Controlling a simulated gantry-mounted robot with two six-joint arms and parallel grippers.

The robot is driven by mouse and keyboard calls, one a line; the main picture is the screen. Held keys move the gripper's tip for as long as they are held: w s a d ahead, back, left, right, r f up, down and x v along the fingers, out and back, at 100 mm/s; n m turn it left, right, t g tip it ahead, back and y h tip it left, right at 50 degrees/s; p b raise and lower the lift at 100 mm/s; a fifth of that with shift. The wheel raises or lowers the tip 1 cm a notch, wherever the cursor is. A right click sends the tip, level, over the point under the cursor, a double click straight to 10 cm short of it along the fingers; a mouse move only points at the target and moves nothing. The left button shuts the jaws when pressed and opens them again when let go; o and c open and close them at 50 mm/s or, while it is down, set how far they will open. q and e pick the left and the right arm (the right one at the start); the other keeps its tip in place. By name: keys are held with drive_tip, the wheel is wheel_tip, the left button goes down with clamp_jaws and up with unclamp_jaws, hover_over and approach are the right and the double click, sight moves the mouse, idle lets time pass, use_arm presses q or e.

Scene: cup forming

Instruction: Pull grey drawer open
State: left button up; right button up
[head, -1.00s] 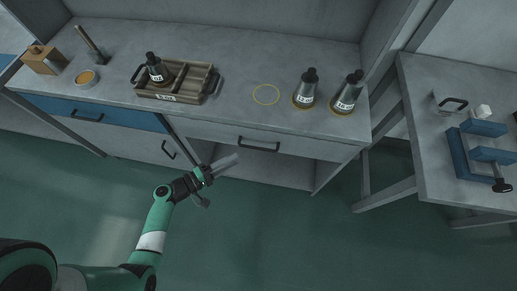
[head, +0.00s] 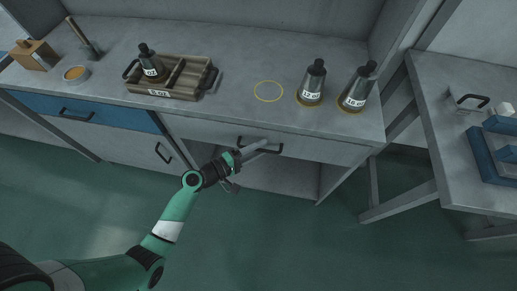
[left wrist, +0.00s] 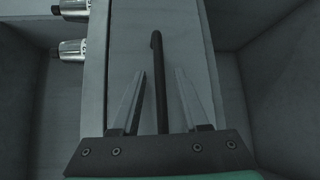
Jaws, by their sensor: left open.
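The grey drawer (head: 310,147) is the wide front under the middle of the counter, and it looks closed. Its dark bar handle (head: 274,149) runs along the front. My left gripper (head: 262,146) is at the left part of this handle. In the left wrist view the open fingers of my left gripper (left wrist: 159,100) lie on either side of the black handle (left wrist: 158,70), with gaps on both sides. I cannot tell how deep the handle sits between them. My right gripper is not in view.
A blue drawer (head: 85,112) is left of the grey one. On the counter are a wooden tray (head: 185,93) with one bottle, two more bottles (head: 312,85) and a yellow ring (head: 268,91). An open shelf space lies below. A side table (head: 440,130) stands right.

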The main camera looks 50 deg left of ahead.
use_arm(q)
clamp_jaws()
idle(1.3)
